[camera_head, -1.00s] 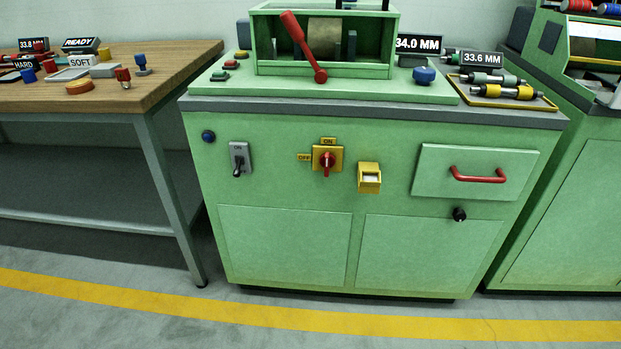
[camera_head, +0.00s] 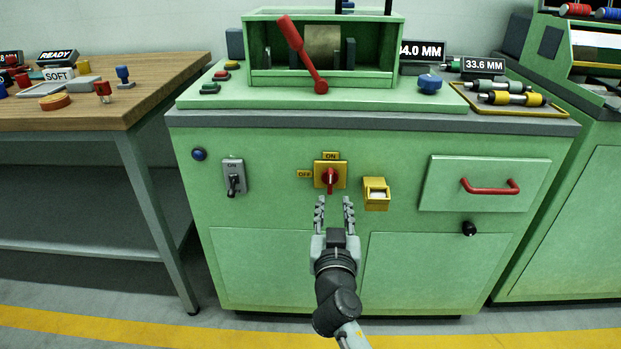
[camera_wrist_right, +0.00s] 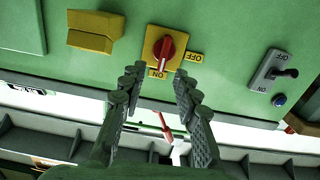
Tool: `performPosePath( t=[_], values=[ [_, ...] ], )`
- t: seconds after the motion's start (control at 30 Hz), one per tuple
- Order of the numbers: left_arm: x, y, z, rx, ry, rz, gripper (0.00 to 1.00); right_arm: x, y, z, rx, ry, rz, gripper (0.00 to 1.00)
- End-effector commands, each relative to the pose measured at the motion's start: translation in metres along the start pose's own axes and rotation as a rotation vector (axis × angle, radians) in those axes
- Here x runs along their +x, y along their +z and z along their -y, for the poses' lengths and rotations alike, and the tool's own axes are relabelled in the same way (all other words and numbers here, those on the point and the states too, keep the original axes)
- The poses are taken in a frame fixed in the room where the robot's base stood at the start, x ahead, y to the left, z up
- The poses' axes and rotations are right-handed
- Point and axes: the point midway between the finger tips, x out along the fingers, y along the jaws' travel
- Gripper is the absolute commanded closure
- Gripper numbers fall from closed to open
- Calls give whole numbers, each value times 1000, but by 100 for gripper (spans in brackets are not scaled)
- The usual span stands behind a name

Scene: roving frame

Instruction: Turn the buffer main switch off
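A red rotary switch knob (camera_head: 330,178) sits on a yellow plate on the green machine's front. An ON label (camera_head: 330,156) is above it and an OFF label (camera_head: 304,174) is to its left. The knob's handle stands upright, in line with ON. My right gripper (camera_head: 334,203) is open and empty, just below the knob in the head view. The right wrist view sees the panel upside down, with the knob (camera_wrist_right: 167,50) beyond the two spread fingertips (camera_wrist_right: 158,76) and apart from them. My left gripper is not in view.
A grey toggle switch (camera_head: 233,180) and a blue button (camera_head: 199,154) are to the left. A yellow box (camera_head: 376,194) is close on the right, then a drawer with a red handle (camera_head: 490,187). A wooden table (camera_head: 150,92) stands at left.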

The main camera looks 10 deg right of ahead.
Motion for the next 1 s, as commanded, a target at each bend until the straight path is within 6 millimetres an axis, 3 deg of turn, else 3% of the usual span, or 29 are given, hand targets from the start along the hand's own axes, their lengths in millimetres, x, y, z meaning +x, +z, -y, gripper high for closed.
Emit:
performPosePath(
  t=[0.13, 0.6, 0.93, 1.0],
  values=[
    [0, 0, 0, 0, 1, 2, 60, 8, -15, 6, 13, -8, -38, 69],
    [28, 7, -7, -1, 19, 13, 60, 73, -15, 5, 10, -7, -34, 69],
    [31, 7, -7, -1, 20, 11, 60, 79, -14, 5, 12, -6, -33, 69],
    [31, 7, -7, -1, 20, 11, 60, 78, -14, 5, 12, -6, -33, 75]
  ],
)
